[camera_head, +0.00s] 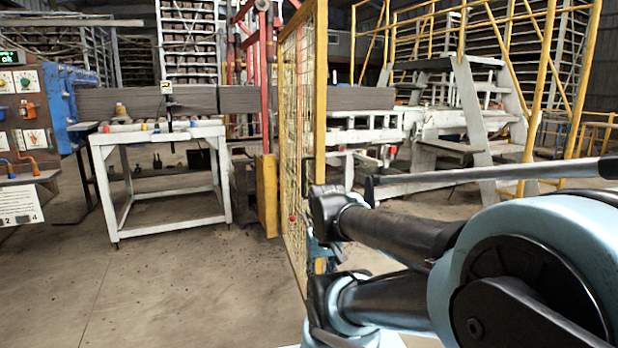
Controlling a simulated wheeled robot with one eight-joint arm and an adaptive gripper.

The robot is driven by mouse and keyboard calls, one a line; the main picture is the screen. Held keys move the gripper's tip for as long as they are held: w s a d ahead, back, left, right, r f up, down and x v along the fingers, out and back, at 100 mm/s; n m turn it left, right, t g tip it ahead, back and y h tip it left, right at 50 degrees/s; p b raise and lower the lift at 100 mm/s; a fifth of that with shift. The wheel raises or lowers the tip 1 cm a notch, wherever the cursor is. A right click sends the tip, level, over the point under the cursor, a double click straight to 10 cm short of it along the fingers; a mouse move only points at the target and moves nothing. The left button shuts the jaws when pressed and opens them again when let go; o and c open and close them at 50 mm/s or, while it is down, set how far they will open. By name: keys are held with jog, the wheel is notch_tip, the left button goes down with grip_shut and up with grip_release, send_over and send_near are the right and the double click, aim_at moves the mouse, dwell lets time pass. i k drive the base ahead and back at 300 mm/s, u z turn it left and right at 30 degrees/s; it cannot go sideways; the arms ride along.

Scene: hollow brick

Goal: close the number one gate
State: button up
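A yellow-framed wire mesh gate (321,110) stands upright in the middle of the view, seen at a steep angle. Its near edge is towards me, and its mesh runs back towards red uprights. A small black handle (307,166) sits on the near edge. No number shows on the gate. My arm reaches in from the right. My gripper (318,248) is at the lower part of the gate's near edge, largely hidden by my arm links. I cannot tell whether it touches the gate or whether its fingers are open.
A white roller table (160,135) stands to the left, with a long grey beam on it. A control panel (22,125) with knobs is at the far left. Yellow-railed steps (480,130) stand at the right. The concrete floor (170,290) at front left is clear.

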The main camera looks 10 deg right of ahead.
aim_at(319, 8)
jog(key=z, duration=0.05)
jog(key=i, duration=1)
jog(key=z, duration=0.45)
jog(key=k, duration=0.95)
jog(key=u, duration=0.3)
jog(key=i, duration=0.3)
jog(key=u, duration=0.05)
